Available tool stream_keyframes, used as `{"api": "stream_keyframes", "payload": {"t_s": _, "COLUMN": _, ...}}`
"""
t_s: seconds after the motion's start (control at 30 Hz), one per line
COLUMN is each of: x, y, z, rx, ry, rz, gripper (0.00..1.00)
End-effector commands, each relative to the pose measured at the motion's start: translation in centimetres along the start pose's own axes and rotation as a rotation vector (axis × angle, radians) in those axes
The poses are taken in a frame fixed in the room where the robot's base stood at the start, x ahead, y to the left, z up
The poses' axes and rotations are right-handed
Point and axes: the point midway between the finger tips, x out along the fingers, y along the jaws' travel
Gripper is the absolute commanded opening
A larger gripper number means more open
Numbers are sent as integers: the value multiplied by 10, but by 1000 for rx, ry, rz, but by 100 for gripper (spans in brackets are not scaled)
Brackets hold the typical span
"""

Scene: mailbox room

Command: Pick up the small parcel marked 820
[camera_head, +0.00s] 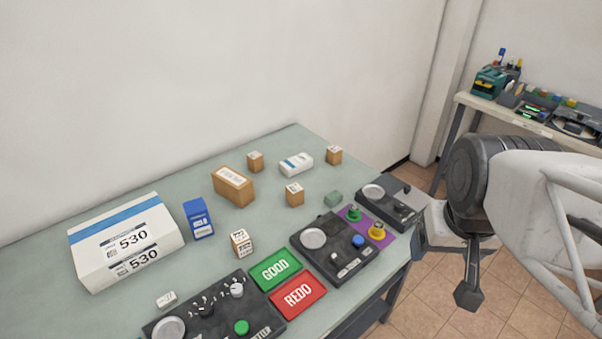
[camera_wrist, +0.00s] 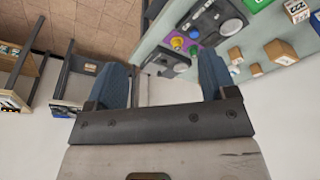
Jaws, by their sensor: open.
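Several small brown box parcels with white labels stand on the green table. One (camera_head: 242,243) is near the front middle, one (camera_head: 294,195) is in the centre, one (camera_head: 255,161) is at the back and one (camera_head: 334,155) is at the back right. Their numbers are too small to read, so I cannot tell which is marked 820. My gripper (camera_head: 444,268) is open and empty, off the table's right edge and well apart from the parcels. In the wrist view my gripper (camera_wrist: 162,80) has its two fingers wide apart with nothing between them.
On the green table (camera_head: 60,262) are a large white 530 box (camera_head: 125,241), a blue box (camera_head: 198,219), a larger brown box (camera_head: 233,186), a white packet (camera_head: 296,164), GOOD (camera_head: 275,269) and REDO (camera_head: 298,294) pads, and dark control panels (camera_head: 335,249). A side bench (camera_head: 520,118) stands back right.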

Motion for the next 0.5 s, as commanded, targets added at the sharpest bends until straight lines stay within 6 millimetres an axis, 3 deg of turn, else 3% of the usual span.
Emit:
{"api": "stream_keyframes", "payload": {"t_s": 0.27, "x": 2, "y": 0, "z": -6, "rx": -30, "ry": -14, "rz": 14, "gripper": 78}}
{"api": "stream_keyframes", "payload": {"t_s": 0.5, "x": 12, "y": -4, "z": -30, "rx": -159, "ry": -72, "rz": 71, "gripper": 78}}
